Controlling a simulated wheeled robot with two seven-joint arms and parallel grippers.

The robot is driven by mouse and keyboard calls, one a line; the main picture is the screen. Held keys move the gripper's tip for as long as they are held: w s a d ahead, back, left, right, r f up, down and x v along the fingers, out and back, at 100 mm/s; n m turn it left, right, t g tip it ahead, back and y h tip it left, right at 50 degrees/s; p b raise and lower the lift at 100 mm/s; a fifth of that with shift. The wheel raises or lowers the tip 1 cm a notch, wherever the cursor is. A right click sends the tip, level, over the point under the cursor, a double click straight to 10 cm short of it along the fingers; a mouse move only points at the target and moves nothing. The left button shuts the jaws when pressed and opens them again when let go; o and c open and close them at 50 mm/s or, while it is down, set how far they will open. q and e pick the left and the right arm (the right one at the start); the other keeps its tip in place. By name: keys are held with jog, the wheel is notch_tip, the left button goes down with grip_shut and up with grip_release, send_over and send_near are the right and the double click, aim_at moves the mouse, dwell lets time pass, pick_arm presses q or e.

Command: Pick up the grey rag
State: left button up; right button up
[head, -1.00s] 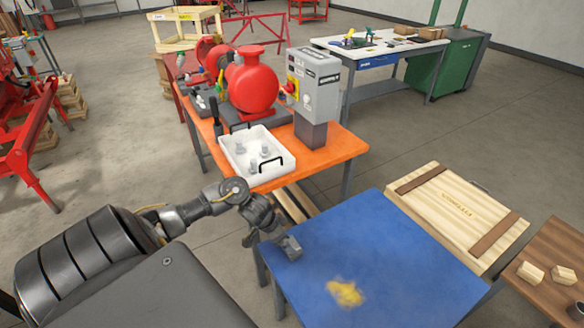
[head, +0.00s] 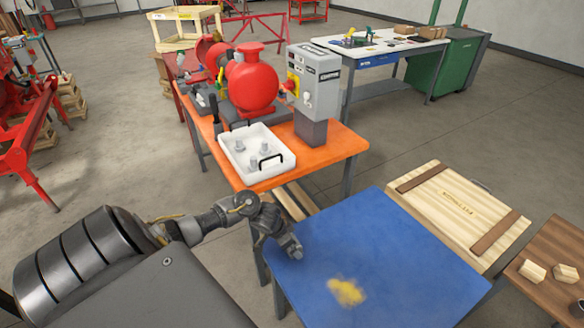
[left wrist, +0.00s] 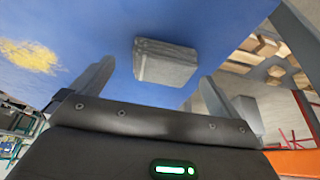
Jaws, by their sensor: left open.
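The grey rag (left wrist: 165,62) shows in the left wrist view as a folded, block-like grey bundle on the blue tabletop (head: 390,240). My left gripper (left wrist: 156,74) is open and empty, its fingers spread to either side of the rag's near edge. The rag lies just beyond the fingertips, and I see no contact. In the head view my left gripper (head: 289,247) is over the left edge of the blue table; there I cannot clearly tell the rag from the gripper. My right gripper is not in view.
A yellow patch (head: 346,291) marks the blue table. An orange bench (head: 340,148) behind it carries a white tray (head: 282,176), a red pump (head: 252,82) and a grey control box (head: 315,85). A wooden crate (head: 462,215) stands to the right. Most of the blue tabletop is clear.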

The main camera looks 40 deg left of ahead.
pick_arm(q)
jog(key=x, duration=0.2)
jog(key=shift+w+f, duration=0.15)
jog(key=shift+f, duration=0.05)
jog(key=c, duration=1)
jog(key=shift+r, duration=0.15)
jog(key=shift+r, duration=0.25)
jog(key=r, duration=0.3)
jog(key=shift+a+r, duration=0.1)
jog(key=shift+a, duration=0.25)
jog(key=s+a+r, duration=0.1)
jog(key=a+r, duration=0.2)
jog(key=a, duration=0.1)
jog(key=s+a+r+b, duration=0.1)
jog(key=s+a+r, duration=0.1)
jog(key=a+r, duration=0.1)
jog(key=s+a+r, duration=0.1)
jog(key=a+r, duration=0.2)
jog(key=a, duration=0.2)
jog(key=shift+s+a+b, duration=0.3)
jog(key=shift+b, duration=0.05)
